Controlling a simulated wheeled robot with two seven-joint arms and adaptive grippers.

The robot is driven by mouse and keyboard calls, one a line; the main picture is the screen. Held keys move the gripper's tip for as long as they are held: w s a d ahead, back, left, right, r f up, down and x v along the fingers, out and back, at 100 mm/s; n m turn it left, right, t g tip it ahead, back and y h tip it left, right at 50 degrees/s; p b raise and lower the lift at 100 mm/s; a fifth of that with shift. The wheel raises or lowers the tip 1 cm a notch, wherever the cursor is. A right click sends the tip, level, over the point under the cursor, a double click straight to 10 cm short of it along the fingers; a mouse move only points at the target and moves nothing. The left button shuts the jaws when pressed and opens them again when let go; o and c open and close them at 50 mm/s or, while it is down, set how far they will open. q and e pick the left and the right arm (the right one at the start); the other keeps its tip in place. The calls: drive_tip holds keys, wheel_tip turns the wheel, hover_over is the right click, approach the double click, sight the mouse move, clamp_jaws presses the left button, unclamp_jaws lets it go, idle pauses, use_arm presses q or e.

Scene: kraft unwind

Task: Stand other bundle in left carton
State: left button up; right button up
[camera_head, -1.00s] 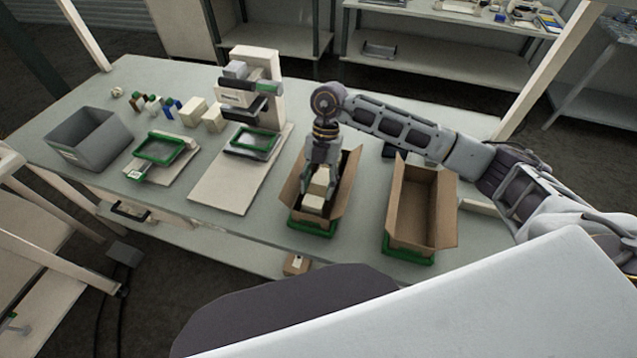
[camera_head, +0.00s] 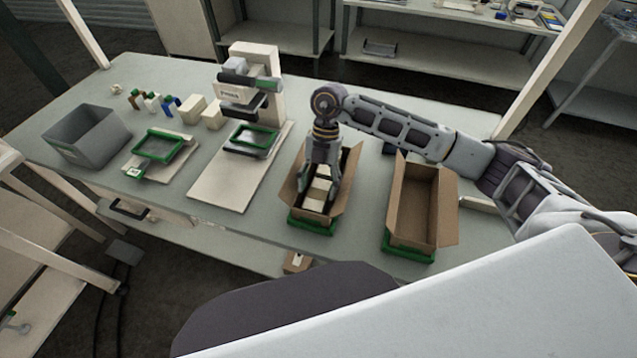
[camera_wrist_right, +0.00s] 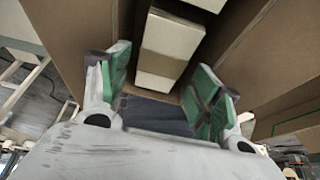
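The left carton (camera_head: 346,188) is an open brown box on a green base, near the table's front edge. A cream bundle (camera_head: 318,197) with brown banding lies inside it. My right gripper (camera_head: 321,203) reaches down into this carton over the bundle. In the right wrist view, the green-padded fingers (camera_wrist_right: 160,88) are spread apart, with the bundle (camera_wrist_right: 170,38) between and beyond them and small gaps at its sides. The bundle's underside and its contact with the carton floor are hidden. My left gripper is out of view.
A second open carton (camera_head: 425,205) on a green base stands to the right and looks empty. A press-like machine (camera_head: 252,85), a green-framed fixture (camera_head: 160,146) and a grey bin (camera_head: 88,138) stand to the left. Small cream blocks (camera_head: 193,110) lie behind.

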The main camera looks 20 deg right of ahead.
idle(0.4)
drive_tip(key=shift+r+p, duration=0.35)
drive_tip(key=shift+r, duration=0.25)
drive_tip(key=b+v, duration=0.1)
drive_tip(key=v, duration=1.1)
drive_tip(key=shift+c, duration=0.2)
idle(0.8)
